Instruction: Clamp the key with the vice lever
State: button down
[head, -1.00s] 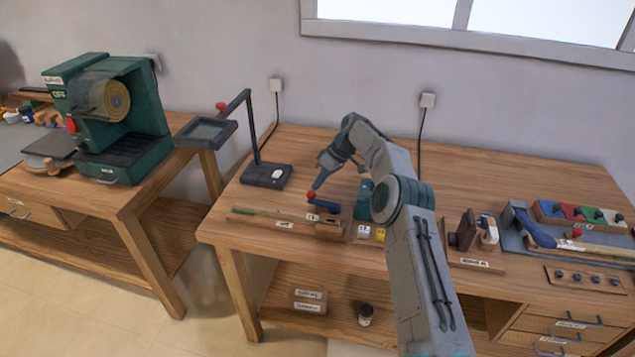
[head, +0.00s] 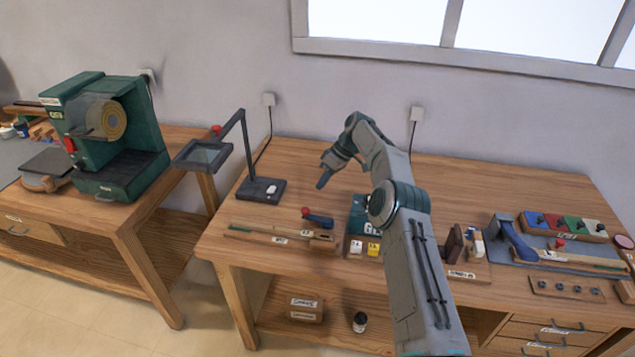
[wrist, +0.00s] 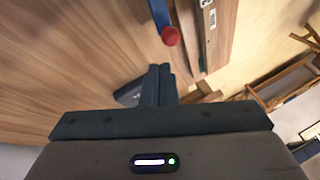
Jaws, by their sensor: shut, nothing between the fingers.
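A blue vice lever (head: 320,219) with a red knob (head: 305,211) sits near the front left of the middle bench. It also shows at the top of the wrist view, with its red knob (wrist: 170,36). A long, pale wooden key (head: 262,235) lies along the bench's front edge, its right end at the wooden block (head: 322,243) beside the lever. Whether the block grips the key cannot be told. My gripper (head: 322,185) is shut and empty, pointing down above the bench behind the knob, apart from it. Its dark fingers (wrist: 158,72) show together in the wrist view.
A magnifier stand (head: 262,190) stands at the left back. A green box (head: 358,212) and small white and yellow blocks (head: 373,249) lie right of the lever. A second blue lever (head: 515,240) is farther right. The bench behind my gripper is clear.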

jog(key=shift+p+v, duration=1.2)
jog(key=shift+v, duration=0.3)
jog(key=shift+w, duration=0.1)
jog(key=s+r+m+t+h, duration=0.15)
jog(key=s+r, duration=0.35)
jog(key=r, duration=0.8)
jog(key=s+d+r+m+t+h+b, duration=0.1)
jog(key=s+d+r+m+h, duration=0.25)
jog(key=s+r, duration=0.7)
jog(key=s+d+f+m+t, duration=0.1)
jog(key=s+d, duration=0.4)
jog(key=s, duration=1.1)
jog(key=s+d+f+m+t+h+b, duration=0.1)
jog(key=s+d+f+m, duration=0.3)
jog(key=s, duration=1.2)
jog(key=shift+d+m+t, duration=0.45)
jog(key=shift+m, duration=0.55)
